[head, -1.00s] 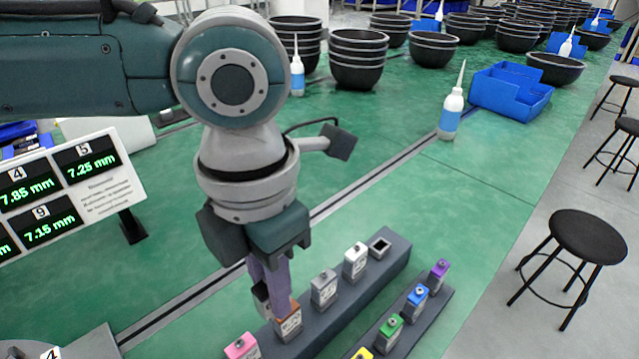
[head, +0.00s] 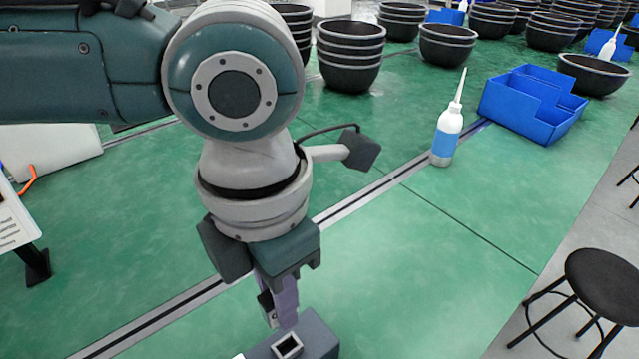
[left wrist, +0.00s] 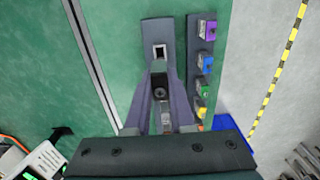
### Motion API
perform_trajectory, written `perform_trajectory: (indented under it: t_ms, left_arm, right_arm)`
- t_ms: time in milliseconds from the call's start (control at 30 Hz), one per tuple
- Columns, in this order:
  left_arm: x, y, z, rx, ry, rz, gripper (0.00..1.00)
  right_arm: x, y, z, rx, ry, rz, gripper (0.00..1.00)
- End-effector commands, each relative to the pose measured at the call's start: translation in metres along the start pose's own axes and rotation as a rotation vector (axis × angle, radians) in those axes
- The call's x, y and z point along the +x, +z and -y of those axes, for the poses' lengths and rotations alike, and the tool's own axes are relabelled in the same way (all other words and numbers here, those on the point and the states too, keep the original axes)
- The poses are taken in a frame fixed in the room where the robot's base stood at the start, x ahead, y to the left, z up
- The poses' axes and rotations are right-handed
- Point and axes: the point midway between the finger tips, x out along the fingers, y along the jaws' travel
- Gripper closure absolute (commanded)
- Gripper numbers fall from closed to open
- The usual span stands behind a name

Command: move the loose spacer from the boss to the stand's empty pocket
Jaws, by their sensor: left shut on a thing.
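My left gripper (head: 282,305) points down just behind the far end of the grey stand. It is shut on a small grey block with a dark top, which I take to be the loose spacer (head: 266,303); the fingers partly hide it. In the left wrist view the spacer (left wrist: 160,89) shows between the fingers, its round knob facing the camera. The stand's empty pocket (head: 289,346) is a square dark opening near the stand's end. In the left wrist view the pocket (left wrist: 160,51) lies just beyond the spacer, apart from it. The boss and my right gripper are not in view.
A whitish spacer (left wrist: 166,115) sits on the stand behind the held one. A parallel rack carries purple (left wrist: 207,29), blue (left wrist: 205,60), green (left wrist: 203,88) and yellow pieces. A bottle (head: 447,137), blue bin (head: 533,103) and stool (head: 602,285) stand farther off.

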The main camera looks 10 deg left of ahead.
Motion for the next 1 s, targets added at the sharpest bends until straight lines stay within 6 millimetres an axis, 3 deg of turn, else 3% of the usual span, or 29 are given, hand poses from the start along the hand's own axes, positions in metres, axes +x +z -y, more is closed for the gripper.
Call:
perform_trajectory:
  t_ms: [300,800,1000]
  left_arm:
    - [0.0,0.0,0.0,-0.001,-0.001,-0.001,1.0]
    - [0.05,0.0,0.0,-0.001,0.0,0.0,1.0]
    - [0.059,0.0,0.0,-0.001,0.0,0.0,1.0]
  right_arm:
    - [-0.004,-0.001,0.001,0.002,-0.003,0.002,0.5]
    - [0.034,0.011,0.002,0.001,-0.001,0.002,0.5]
    - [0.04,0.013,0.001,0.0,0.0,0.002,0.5]
